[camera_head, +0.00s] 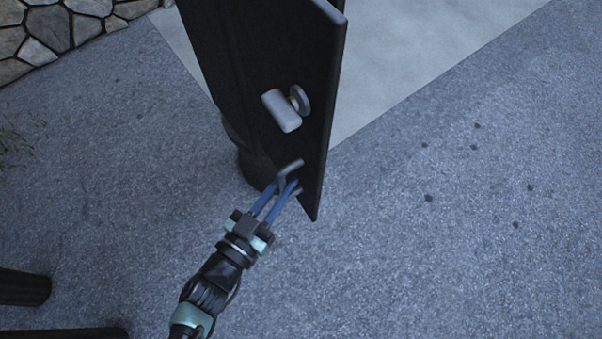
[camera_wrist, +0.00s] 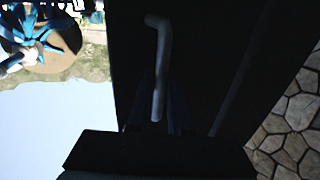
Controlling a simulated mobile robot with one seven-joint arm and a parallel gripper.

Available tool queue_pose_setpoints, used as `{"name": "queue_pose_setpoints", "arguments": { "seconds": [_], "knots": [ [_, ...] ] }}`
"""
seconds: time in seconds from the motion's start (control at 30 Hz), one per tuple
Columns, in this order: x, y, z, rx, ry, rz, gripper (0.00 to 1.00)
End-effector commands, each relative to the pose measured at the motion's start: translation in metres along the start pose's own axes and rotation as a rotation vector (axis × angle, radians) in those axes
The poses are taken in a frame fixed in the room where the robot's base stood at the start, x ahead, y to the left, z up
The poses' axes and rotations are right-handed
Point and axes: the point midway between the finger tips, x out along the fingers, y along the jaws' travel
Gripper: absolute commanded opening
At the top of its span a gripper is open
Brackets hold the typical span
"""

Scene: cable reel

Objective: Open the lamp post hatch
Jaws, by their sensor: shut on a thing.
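The hatch (camera_head: 312,150) is a tall dark panel in the head view, at the upper middle. It stands in front of the dark lamp post, whose rounded base (camera_head: 255,168) shows behind its lower left. I cannot tell how wide any gap between them is. A bent grey handle (camera_head: 291,167) sticks out near the panel's lower end; it also shows in the wrist view (camera_wrist: 159,60). My gripper (camera_head: 284,187), with blue fingers, is shut on the handle from below left. The fingers are very dark in the wrist view.
A grey block (camera_head: 281,111) and a round disc (camera_head: 299,100) sit on the panel above the handle. Stone paving (camera_head: 42,35) lies at the upper left. Dark cylindrical objects (camera_head: 22,287) are at the lower left. The grey ground to the right is clear.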

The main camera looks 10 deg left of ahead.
Motion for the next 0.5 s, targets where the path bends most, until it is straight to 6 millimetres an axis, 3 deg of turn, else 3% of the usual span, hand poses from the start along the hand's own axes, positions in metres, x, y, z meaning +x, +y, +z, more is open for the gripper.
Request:
{"name": "queue_pose_setpoints", "arguments": {
  "seconds": [0.2, 0.5],
  "knots": [
    [-0.019, -0.022, 0.000, 0.000, -0.001, 0.031, 0.00],
    [-0.030, -0.033, 0.000, -0.001, -0.002, 0.027, 0.00]
  ]
}}
